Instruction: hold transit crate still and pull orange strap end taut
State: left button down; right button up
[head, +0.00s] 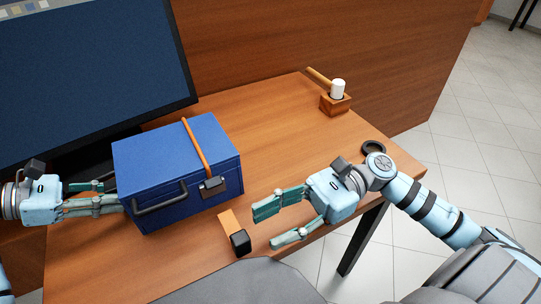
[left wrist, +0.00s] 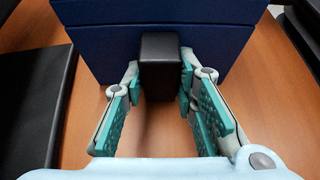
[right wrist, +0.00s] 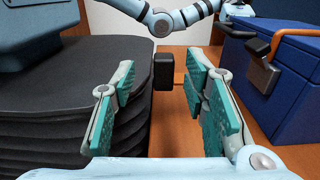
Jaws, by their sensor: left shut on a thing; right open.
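The blue transit crate (head: 180,175) stands on the wooden table, its lid shut. An orange strap (head: 194,143) runs over the lid to a dark buckle (head: 212,187) on its front. The orange strap end (head: 228,220) sticks out in front of the crate, with a black grip block at its tip (head: 240,243). My left gripper (head: 112,194) is shut on the black handle (left wrist: 160,65) at the crate's left side. My right gripper (head: 266,228) is open and empty, just right of the grip block, which shows ahead between its fingers in the right wrist view (right wrist: 164,72).
A large dark monitor (head: 90,70) stands behind the crate. A wooden block (head: 335,104) holding a white-headed tool stands at the table's back right. A black ring (head: 373,148) lies near the right edge. The table between crate and wooden block is clear.

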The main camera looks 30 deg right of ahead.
pick_arm(q)
jog(key=shift+f, duration=0.15)
pick_arm(e)
jog(key=d, duration=0.7)
jog(key=shift+d, duration=0.1)
pick_arm(q)
jog(key=shift+c, duration=0.8)
grip_release()
jog(key=shift+a+b, duration=2.2)
jog(key=shift+a, duration=2.3)
pick_arm(e)
jog(key=shift+f, duration=2.15)
